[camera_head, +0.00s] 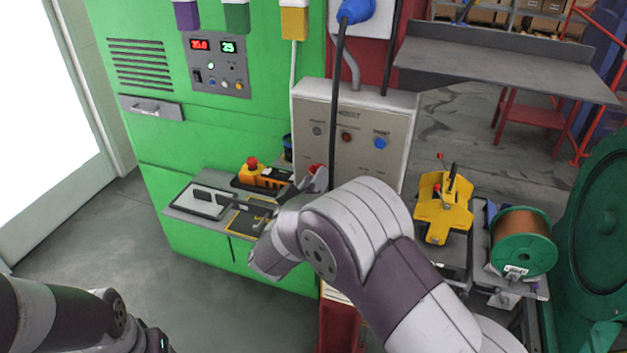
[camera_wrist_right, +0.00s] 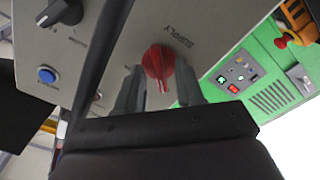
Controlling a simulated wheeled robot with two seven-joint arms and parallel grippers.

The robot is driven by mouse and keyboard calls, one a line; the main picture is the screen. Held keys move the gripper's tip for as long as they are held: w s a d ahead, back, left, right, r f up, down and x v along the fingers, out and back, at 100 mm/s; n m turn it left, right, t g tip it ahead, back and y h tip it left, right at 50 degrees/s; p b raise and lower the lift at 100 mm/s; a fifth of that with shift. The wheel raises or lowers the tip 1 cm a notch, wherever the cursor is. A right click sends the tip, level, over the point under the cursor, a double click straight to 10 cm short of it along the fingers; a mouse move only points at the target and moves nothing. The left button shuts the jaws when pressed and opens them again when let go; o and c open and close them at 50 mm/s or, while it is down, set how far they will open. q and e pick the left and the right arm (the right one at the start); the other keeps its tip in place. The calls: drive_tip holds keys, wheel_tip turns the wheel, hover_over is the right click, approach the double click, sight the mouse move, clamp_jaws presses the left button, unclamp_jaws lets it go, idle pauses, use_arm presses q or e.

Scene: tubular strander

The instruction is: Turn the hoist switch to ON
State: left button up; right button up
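The grey hoist panel (camera_head: 352,100) stands upright in front of the green cabinet. A red rotary switch (camera_wrist_right: 158,65) marked SUPPLY is on this panel in the right wrist view; its red also shows in the head view (camera_head: 316,169), partly hidden by my right gripper. Its handle has a pale line pointing towards my gripper; I cannot read its ON or OFF marks. My right gripper (camera_wrist_right: 158,92) is open, with one finger on each side of the red switch and small gaps visible. My left arm shows at the lower left of the head view; its gripper is out of view.
A black knob (camera_wrist_right: 60,13) and a blue button (camera_wrist_right: 47,75) are on the same panel. A dark cable (camera_head: 335,100) hangs down across the panel front. A yellow-and-red device (camera_head: 262,174) lies on the shelf at left. A spool (camera_head: 523,242) stands at right.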

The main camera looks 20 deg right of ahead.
drive_tip(key=shift+w+a, duration=0.1)
drive_tip(key=shift+w, duration=0.05)
drive_tip(key=shift+c, duration=1.2)
clamp_jaws()
drive_tip(key=shift+f, duration=0.1)
